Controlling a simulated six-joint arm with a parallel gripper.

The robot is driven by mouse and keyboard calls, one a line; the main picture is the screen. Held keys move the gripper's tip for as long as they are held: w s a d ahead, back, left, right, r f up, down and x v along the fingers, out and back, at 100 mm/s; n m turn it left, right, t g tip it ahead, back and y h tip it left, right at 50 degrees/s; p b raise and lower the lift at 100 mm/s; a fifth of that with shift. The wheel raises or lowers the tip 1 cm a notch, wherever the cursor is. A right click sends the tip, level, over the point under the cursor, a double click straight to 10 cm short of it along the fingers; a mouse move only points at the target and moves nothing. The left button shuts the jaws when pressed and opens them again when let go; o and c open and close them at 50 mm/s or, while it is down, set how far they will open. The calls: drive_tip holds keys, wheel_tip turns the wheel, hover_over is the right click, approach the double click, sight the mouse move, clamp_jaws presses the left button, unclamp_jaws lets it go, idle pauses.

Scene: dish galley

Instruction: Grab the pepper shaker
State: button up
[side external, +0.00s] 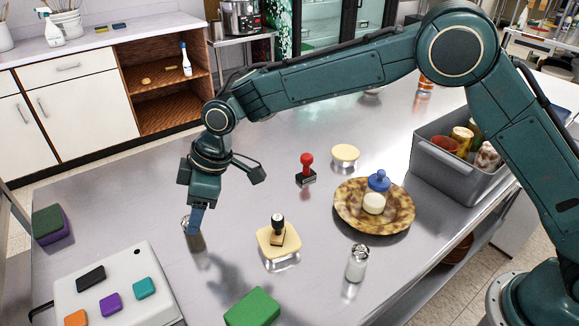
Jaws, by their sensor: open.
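A small shaker (186,224) with a metal-looking top stands on the steel table at the left, mostly hidden behind my gripper; it may be the pepper shaker, but its contents cannot be made out. My gripper (195,222) points down, open, with its fingers right at this shaker. I cannot tell whether the shaker is between the fingers or just behind them. Another shaker (357,263), clear glass with pale contents and a metal top, stands upright at the front, well right of my gripper.
A stamp stands on a yellow-lidded container (279,240). A red-handled stamp (306,168), a brown patterned plate (345,218) with a blue-topped item, and a grey bin (433,168) are further right. A green block (252,307) and a white board (75,296) with coloured blocks lie in front.

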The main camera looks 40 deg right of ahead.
drive_tip(key=shift+x, duration=1.05)
drive_tip(key=shift+f, duration=0.15)
drive_tip(key=shift+x, duration=2.5)
drive_tip(key=c, duration=1.1)
